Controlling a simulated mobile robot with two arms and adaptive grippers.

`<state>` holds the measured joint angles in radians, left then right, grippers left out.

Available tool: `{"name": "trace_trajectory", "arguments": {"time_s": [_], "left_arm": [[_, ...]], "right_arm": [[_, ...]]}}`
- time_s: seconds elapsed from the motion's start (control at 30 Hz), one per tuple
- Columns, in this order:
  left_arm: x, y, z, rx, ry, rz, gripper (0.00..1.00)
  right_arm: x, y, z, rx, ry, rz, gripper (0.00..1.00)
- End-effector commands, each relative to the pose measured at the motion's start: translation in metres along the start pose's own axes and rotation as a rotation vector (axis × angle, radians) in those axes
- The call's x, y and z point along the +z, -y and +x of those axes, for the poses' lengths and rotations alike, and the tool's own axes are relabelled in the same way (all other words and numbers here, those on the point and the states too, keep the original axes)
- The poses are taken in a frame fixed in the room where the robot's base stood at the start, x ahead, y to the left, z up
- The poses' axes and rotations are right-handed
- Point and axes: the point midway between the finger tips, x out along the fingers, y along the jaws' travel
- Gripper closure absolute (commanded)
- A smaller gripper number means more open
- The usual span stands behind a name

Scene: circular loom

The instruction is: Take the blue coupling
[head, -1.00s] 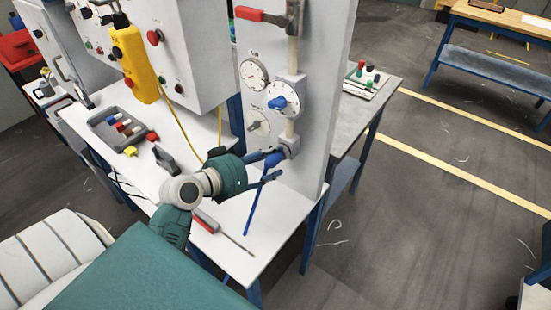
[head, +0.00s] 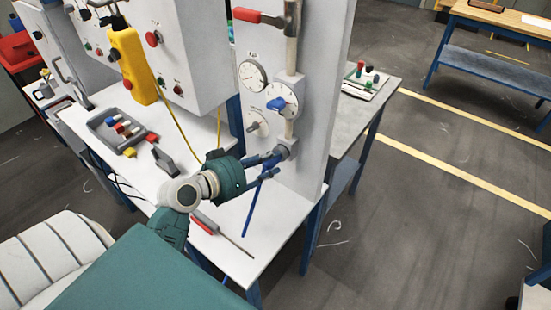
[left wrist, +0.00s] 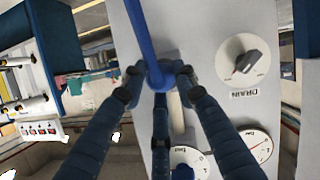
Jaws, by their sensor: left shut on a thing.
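The blue coupling (left wrist: 158,76) is at the end of a blue hose (left wrist: 140,30) and sits between the fingers of my left gripper (left wrist: 160,78) in the left wrist view. In the head view my left gripper (head: 276,164) is shut on it just below the grey pipe fitting (head: 286,149) on the white panel. The fingers mostly hide the coupling there. The blue hose (head: 252,208) hangs down from it to the white bench top. I cannot tell whether the coupling touches the fitting. My right gripper is not in view.
The white panel (head: 325,120) carries gauges, a blue-handled dial (head: 277,103) and a red-handled lever (head: 260,17). A screwdriver (head: 222,234) lies on the bench below my gripper. A grey tray (head: 117,130) and a yellow pendant (head: 132,65) are left. The floor at right is open.

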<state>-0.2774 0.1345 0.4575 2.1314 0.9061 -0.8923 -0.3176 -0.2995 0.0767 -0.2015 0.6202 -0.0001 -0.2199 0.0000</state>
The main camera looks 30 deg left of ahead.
Motion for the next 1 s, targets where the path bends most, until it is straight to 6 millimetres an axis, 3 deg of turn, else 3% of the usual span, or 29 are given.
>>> {"name": "trace_trajectory", "arguments": {"time_s": [0.3,0.63,1.0], "left_arm": [[0.003,0.002,-0.008,-0.005,-0.001,0.000,1.00],[0.012,0.001,-0.033,-0.003,0.001,0.001,1.00],[0.012,-0.005,-0.033,0.020,0.003,0.008,1.00]], "right_arm": [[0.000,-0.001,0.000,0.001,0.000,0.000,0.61],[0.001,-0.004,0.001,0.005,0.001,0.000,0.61],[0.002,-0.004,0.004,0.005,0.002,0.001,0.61]]}}
